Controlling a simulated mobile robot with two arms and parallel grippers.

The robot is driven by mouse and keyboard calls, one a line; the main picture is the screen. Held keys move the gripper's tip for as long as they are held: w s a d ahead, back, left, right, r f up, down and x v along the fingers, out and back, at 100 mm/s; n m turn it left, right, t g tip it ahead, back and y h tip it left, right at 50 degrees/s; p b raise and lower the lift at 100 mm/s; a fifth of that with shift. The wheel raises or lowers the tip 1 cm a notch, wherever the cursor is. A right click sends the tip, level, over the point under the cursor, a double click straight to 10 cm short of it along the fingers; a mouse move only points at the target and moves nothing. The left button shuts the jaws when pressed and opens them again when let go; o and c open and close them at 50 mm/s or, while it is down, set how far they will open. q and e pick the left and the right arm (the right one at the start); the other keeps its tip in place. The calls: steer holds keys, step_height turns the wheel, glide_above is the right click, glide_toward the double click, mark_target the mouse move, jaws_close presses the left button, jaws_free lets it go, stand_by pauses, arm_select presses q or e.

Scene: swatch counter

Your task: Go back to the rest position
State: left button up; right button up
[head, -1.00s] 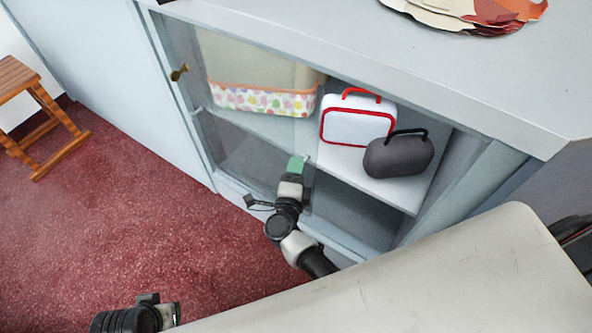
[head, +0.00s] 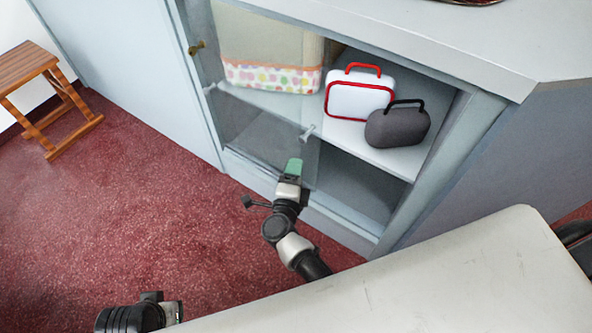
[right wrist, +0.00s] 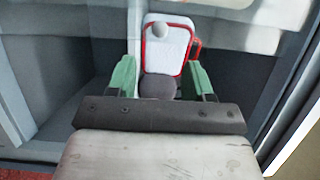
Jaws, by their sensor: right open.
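My right gripper (head: 293,168) has green fingers and stands in front of the cabinet's glass front in the head view. In the right wrist view its two fingers (right wrist: 163,78) are spread apart with nothing held between them. They point toward the white case and the dark case. My left arm's dark end (head: 140,316) shows at the bottom left of the head view, cut by the frame; its fingers cannot be made out.
The cabinet (head: 135,85) holds a white case with red trim (head: 355,98), a dark grey case (head: 398,127) and a dotted fabric bin (head: 270,78). A pale handle (head: 308,133) shows on the glass. A wooden stool (head: 28,68) stands left on open red carpet (head: 130,190).

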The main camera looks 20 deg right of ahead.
arm_select(q)
steer(key=shift+w+d+r, duration=0.1)
steer(key=shift+w, duration=0.2)
steer(key=shift+r, duration=0.1)
